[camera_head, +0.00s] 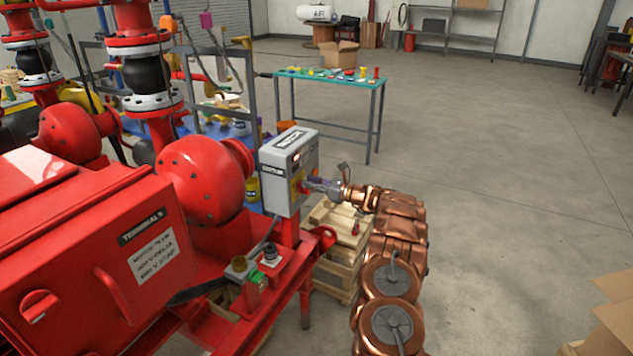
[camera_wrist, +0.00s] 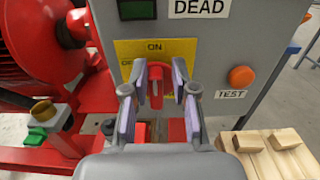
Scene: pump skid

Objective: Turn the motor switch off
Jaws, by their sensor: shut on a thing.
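The motor switch is a red handle (camera_wrist: 155,88) on a yellow plate (camera_wrist: 185,48) on the front of a grey control box (camera_head: 277,188). The handle stands upright, in line with the word ON above it. A second word at the plate's left is partly hidden by a finger. My gripper (camera_wrist: 159,80) is shut on the handle, one finger on each side. In the head view my gripper (camera_head: 312,187) reaches the box front from the right, and the handle is mostly hidden there.
A red lamp (camera_head: 296,157) glows on the box. An orange button (camera_wrist: 241,77) labelled TEST is right of the switch. Green and yellow buttons (camera_head: 254,278) sit on the red skid below. Wooden pallets (camera_head: 335,262) stand beneath my arm.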

